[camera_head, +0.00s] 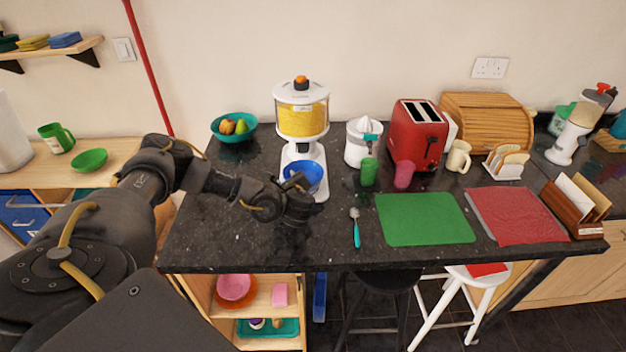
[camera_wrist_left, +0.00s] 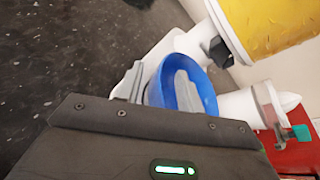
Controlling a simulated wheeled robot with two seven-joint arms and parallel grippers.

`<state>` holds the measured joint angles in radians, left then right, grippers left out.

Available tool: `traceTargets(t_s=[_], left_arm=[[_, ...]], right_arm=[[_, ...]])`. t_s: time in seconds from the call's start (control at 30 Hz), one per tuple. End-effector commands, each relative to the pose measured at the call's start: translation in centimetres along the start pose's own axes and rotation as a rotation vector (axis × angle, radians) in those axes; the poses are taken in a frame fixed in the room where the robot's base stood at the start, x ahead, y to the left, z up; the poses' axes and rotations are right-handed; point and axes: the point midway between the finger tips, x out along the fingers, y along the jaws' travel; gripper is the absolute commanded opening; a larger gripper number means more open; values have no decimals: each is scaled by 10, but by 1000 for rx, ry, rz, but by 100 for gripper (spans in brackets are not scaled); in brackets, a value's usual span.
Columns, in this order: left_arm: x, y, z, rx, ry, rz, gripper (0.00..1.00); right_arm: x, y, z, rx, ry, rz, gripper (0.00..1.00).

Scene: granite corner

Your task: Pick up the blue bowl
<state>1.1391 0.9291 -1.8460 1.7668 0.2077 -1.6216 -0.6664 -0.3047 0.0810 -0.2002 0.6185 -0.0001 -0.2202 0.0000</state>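The blue bowl (camera_head: 309,174) stands upright on the white base of the cereal dispenser (camera_head: 302,112), under its spout. My left gripper (camera_head: 297,184) is at the bowl's left side, partly covering it in the head view. In the left wrist view the gripper's two grey fingers (camera_wrist_left: 160,78) are apart. One finger is outside the blue bowl (camera_wrist_left: 207,98) on the left, and the other shows over the bowl's inside. The bowl's left rim lies between them. I cannot tell whether either finger touches the wall. My right gripper is in neither view.
A white juicer (camera_head: 362,143), a green cup (camera_head: 369,171) and a pink cup (camera_head: 404,174) stand right of the dispenser. A teal fruit bowl (camera_head: 250,132) is at the back left. A spoon (camera_head: 356,231) lies in front. The dark counter (camera_head: 215,215) is clear at front left.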

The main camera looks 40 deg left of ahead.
Motion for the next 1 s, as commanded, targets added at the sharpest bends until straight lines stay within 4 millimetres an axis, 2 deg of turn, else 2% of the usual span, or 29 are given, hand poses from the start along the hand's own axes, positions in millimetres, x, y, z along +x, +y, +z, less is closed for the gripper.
traceTargets(t_s=[0.1, 0.3, 0.6, 1.0], left_arm=[[5, 6, 3, -1, -3, 5, 37], [5, 4, 2, -1, -1, 3, 37], [5, 4, 2, 0, -1, 3, 0], [4, 3, 4, -2, -2, 4, 0]], right_arm=[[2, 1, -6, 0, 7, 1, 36], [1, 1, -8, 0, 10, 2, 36], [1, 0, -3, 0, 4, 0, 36], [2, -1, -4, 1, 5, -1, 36]])
